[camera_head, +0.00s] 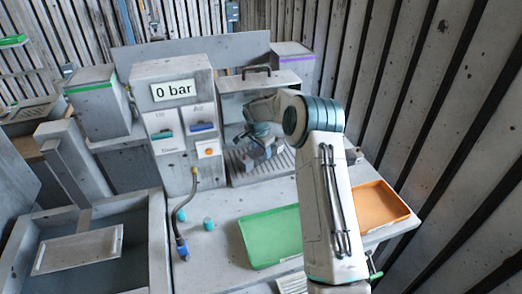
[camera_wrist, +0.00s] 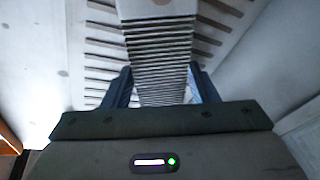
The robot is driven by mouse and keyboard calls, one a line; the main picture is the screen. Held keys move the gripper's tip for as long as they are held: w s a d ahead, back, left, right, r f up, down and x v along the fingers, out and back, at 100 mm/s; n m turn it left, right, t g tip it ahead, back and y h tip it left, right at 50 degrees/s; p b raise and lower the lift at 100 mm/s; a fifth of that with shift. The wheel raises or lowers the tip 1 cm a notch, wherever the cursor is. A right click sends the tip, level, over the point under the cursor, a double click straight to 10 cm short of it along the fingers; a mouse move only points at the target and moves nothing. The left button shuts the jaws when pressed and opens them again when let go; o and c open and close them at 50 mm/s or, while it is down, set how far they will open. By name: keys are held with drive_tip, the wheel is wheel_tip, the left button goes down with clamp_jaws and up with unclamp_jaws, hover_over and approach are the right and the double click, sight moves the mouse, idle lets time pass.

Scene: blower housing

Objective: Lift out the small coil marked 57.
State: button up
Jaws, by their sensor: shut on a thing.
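In the wrist view, my gripper (camera_wrist: 162,88) has a finger on each side of a grey finned coil (camera_wrist: 158,62) and is shut on it. The coil has closely stacked fins and a plain pale end at the top of the picture. I can read no 57 on it. In the head view, my gripper (camera_head: 260,150) reaches into the open-fronted grey housing (camera_head: 287,80), low over its slotted rack (camera_head: 243,166). My arm and gripper hide most of the coil there. I cannot tell whether the coil still touches the rack.
A green tray (camera_head: 262,240) and an orange tray (camera_head: 381,207) lie on the bench in front. A panel reading 0 bar (camera_head: 173,90) stands left of the housing, with a hose (camera_head: 184,205) below it. Housing walls stand close around the gripper.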

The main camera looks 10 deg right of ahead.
sight(262, 152)
drive_tip(key=shift+s+r+b, duration=0.15)
drive_tip(key=shift+s+b, duration=0.15)
drive_tip(key=shift+b, duration=0.1)
clamp_jaws()
drive_tip(key=v, duration=0.2)
drive_tip(key=b+v, duration=0.1)
drive_tip(key=v, duration=0.1)
drive_tip(key=w+d+b+v, duration=0.1)
drive_tip(key=v, duration=0.1)
drive_tip(key=shift+r, duration=0.35)
drive_tip(key=s+d+b, duration=0.2)
drive_tip(key=s+b, duration=0.4)
drive_tip(key=s, duration=1.2)
drive_tip(key=shift+s, duration=0.4)
drive_tip(key=shift+a, duration=0.1)
